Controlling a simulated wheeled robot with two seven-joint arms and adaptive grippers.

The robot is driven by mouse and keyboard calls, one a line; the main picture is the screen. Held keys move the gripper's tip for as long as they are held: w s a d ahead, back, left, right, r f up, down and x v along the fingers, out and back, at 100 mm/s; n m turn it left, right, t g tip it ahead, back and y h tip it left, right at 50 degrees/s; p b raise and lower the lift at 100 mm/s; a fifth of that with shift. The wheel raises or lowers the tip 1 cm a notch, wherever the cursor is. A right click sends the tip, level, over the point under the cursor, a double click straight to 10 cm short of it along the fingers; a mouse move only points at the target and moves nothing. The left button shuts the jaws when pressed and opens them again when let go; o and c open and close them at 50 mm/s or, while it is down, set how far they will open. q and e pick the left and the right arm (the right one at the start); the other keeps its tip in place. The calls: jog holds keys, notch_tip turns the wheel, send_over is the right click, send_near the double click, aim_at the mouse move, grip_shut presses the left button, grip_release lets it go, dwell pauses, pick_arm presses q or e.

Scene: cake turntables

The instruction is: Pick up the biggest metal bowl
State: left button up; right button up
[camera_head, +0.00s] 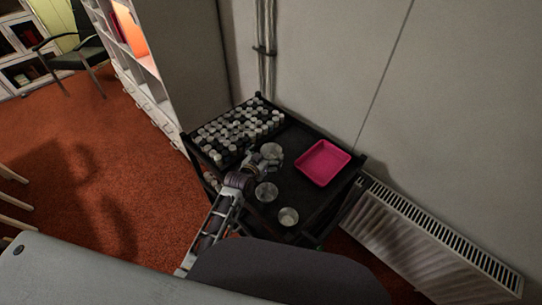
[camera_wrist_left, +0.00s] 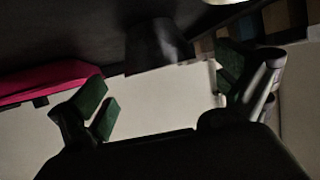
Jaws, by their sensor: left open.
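Three round metal bowls stand on the black cart top: a far bowl (camera_head: 271,151), a middle bowl (camera_head: 266,192) and a near bowl (camera_head: 288,216). They look close in size, so I cannot firmly tell which is biggest. My left gripper (camera_head: 258,166) is beside the far bowl, on its near left side. Contact cannot be told. The left wrist view shows its green-padded fingers (camera_wrist_left: 166,86) spread apart with nothing between them. A pale rounded edge (camera_wrist_left: 228,2), perhaps a bowl, shows at the top there. My right gripper is not in view.
A pink tray (camera_head: 324,162) lies on the right of the black cart (camera_head: 301,142). Many small cylinders (camera_head: 236,131) crowd its back left. A radiator (camera_head: 430,240) and a wall stand to the right. Open orange carpet (camera_head: 100,170) lies left.

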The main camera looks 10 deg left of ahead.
aim_at(270, 151)
pick_arm(q)
jog(key=shift+w+d+f, duration=0.1)
jog(key=shift+w+f, duration=0.05)
jog(key=shift+w, duration=0.25)
jog(key=shift+w+d+f, duration=0.1)
jog(key=shift+w+f, duration=0.1)
jog(key=shift+w, duration=0.35)
jog(key=shift+w+f, duration=0.15)
jog(key=shift+w, duration=0.05)
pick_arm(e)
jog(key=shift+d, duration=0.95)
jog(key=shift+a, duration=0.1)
